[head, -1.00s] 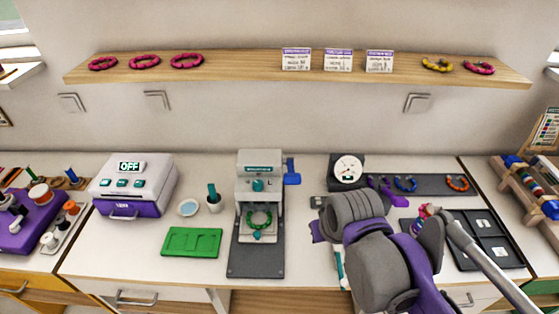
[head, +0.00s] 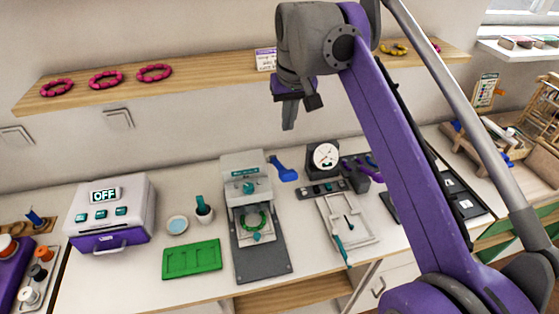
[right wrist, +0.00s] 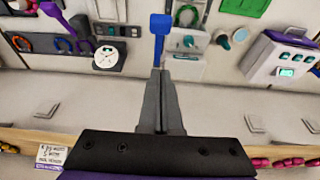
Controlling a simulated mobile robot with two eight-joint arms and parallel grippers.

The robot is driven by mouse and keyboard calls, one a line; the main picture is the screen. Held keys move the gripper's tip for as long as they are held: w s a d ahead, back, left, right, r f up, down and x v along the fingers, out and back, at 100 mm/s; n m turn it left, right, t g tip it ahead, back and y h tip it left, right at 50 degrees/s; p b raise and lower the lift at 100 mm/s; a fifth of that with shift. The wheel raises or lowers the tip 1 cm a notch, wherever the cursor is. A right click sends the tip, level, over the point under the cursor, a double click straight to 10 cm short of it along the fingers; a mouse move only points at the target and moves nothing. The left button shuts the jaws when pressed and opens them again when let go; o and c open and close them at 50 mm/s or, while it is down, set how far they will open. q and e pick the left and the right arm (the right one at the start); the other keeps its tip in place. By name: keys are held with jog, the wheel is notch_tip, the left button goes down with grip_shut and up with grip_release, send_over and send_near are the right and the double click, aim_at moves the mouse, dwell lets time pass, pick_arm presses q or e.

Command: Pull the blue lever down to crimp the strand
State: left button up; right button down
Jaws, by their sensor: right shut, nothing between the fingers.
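The grey crimp press (head: 238,166) stands on the bench with its blue lever (head: 284,170) sticking out on the right side. A green bead strand (head: 253,221) lies in a ring on the press bed. My right gripper (head: 288,126) is shut and empty, pointing down, above the lever and apart from it in the head view. In the right wrist view, the shut fingers (right wrist: 160,76) line up with the blue lever (right wrist: 160,25) just beyond their tips. My left gripper is in neither view.
A wall shelf (head: 220,76) with bracelets and cards runs behind my right gripper. A dial gauge (head: 325,157) stands right of the lever. A white tray (head: 365,240), green board (head: 192,259), small pot (head: 204,214) and OFF-display machine (head: 110,218) are on the bench.

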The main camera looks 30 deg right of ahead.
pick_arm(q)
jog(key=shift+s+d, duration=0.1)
pick_arm(e)
jog(key=shift+d, duration=0.2)
send_over(287, 172)
jog(key=w, duration=0.2)
jog(key=f, duration=0.6)
jog(key=f+b, duration=0.1)
jog(key=f, duration=0.2)
jog(key=shift+d, duration=0.3)
jog(key=f, duration=0.1)
jog(key=s+f, duration=0.1)
jog(key=f, duration=0.1)
jog(key=shift+s+a+f, duration=0.1)
jog(key=shift+a, duration=0.05)
jog(key=shift+s+f, duration=0.25)
jog(key=shift+f, duration=0.1)
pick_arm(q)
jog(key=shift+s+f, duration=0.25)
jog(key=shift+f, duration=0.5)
pick_arm(e)
jog(key=shift+f, duration=0.1)
